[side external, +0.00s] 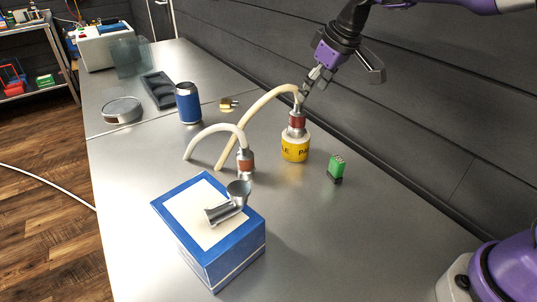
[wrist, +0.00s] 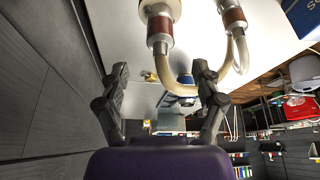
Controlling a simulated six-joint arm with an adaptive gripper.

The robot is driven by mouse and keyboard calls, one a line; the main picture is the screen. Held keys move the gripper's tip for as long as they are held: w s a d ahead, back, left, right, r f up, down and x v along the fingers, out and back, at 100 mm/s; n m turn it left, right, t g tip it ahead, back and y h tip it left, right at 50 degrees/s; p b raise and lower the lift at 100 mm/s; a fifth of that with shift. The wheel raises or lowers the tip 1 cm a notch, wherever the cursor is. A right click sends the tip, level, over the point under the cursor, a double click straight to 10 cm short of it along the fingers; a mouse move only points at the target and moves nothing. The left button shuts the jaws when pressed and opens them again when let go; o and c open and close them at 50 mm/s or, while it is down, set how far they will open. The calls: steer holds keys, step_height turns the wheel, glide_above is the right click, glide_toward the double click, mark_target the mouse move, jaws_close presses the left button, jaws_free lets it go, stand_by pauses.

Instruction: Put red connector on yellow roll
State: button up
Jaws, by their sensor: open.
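A red-banded metal connector (side external: 297,122) with a cream hose stands upright on the yellow roll (side external: 295,151), apparently resting on its top. A second red-banded connector (side external: 246,161) with its own cream hose stands on the table, left of the roll. My gripper (side external: 307,88) is above the roll, close to the top of the first hose; whether it touches the hose is unclear. In the wrist view my gripper (wrist: 163,78) has its fingers spread with nothing gripped between them. Two banded connectors (wrist: 160,22) and hoses show beyond the fingers.
A blue box (side external: 228,245) with a metal pipe fitting (side external: 230,204) on top stands in front. A green block (side external: 336,167) is right of the roll. A blue can (side external: 188,103), brass piece (side external: 229,104) and round dish (side external: 122,110) lie behind. The dark wall runs close on the right.

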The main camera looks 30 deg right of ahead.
steer(key=s+m+t+h, duration=0.1)
steer(key=s+m, duration=0.2)
steer(key=s, duration=2)
steer(key=shift+r, duration=0.25)
